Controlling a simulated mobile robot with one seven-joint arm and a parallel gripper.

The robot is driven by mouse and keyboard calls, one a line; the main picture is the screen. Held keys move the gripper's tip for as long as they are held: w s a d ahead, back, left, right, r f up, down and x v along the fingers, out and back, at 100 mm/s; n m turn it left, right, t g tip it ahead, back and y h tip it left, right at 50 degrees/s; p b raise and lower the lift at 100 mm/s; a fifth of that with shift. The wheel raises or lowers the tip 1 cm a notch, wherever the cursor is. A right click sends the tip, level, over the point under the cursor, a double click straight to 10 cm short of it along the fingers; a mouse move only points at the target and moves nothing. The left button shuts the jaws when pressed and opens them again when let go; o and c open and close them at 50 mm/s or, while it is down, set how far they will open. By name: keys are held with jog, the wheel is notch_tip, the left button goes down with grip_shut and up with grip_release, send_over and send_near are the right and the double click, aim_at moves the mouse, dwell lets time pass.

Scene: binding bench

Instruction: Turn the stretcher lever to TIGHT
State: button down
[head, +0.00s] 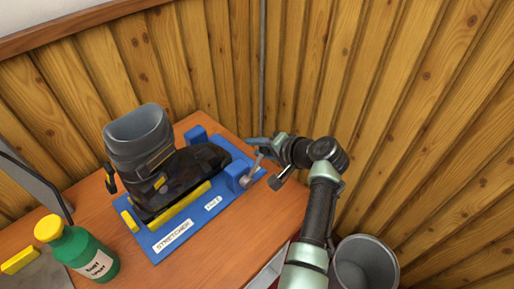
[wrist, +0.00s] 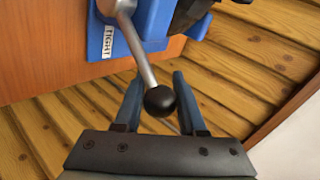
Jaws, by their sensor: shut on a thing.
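The stretcher (head: 165,238) is a blue base on the bench with a dark boot (head: 180,175) on it. Its lever (head: 252,168) is a grey metal rod on the base's right end. In the wrist view the lever (wrist: 140,50) runs from a round hub at the top to a black ball knob (wrist: 160,101). A white TIGHT label (wrist: 108,41) is on the blue part, just left of the rod. My gripper (wrist: 160,92) is shut on the lever at its knob, with a blue finger on either side. In the head view my gripper (head: 260,148) is partly hard to make out.
A green bottle with a yellow cap (head: 82,250) stands at the bench's front left. A grey bin (head: 365,265) stands on the floor at right. Wooden plank walls (head: 400,110) close in behind and to the right. Bare bench top (head: 225,250) lies in front of the stretcher.

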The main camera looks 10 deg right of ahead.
jog(key=shift+d+f, duration=0.2)
jog(key=shift+f, duration=0.3)
jog(key=c, duration=0.5)
grip_release()
jog(key=shift+w+r, duration=0.1)
jog(key=v, duration=1.3)
jog(key=shift+a+r, duration=0.1)
